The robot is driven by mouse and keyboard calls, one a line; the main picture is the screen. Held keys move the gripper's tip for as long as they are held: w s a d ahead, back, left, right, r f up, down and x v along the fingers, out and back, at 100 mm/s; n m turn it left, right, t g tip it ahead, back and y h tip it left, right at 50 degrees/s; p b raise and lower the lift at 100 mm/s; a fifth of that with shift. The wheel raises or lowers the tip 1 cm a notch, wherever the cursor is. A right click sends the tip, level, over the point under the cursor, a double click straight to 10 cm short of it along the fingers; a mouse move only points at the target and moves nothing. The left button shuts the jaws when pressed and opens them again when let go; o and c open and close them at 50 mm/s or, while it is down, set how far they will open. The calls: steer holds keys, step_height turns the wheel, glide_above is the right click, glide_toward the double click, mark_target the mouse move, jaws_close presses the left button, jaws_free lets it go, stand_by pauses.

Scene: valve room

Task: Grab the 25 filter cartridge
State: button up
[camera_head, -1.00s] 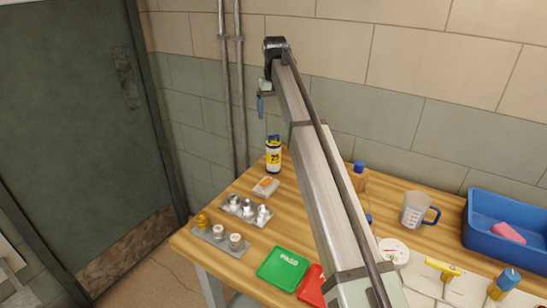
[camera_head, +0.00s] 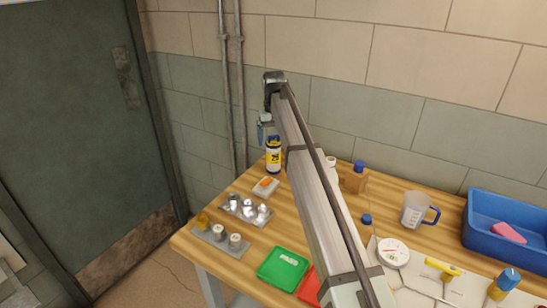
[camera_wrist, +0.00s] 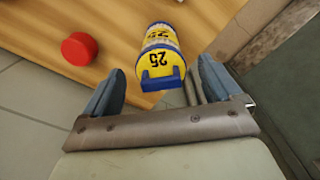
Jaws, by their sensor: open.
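The 25 filter cartridge (camera_head: 273,158) stands upright near the back left corner of the wooden table. It is white with a yellow band marked 25 and a blue top with a handle. In the wrist view the cartridge (camera_wrist: 160,57) shows its yellow top marked 25 and its blue handle. My gripper (camera_wrist: 158,82) is open, its blue fingers on either side of the cartridge's handle end in that view. In the head view my gripper (camera_head: 262,133) is just above and left of the cartridge's top. I cannot tell whether a finger touches it.
A white block with an orange item (camera_head: 266,187) lies in front of the cartridge. Two grey racks of fittings, one rack (camera_head: 246,210) closer, stand nearby. A red round cap (camera_wrist: 79,48) shows in the wrist view. The wall and pipes (camera_head: 232,90) are close behind.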

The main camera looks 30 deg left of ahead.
mark_target(274, 144)
steer(key=shift+f, duration=1.6)
steer(key=shift+c, duration=0.2)
steer(key=c, duration=1.5)
steer(key=shift+r, duration=0.15)
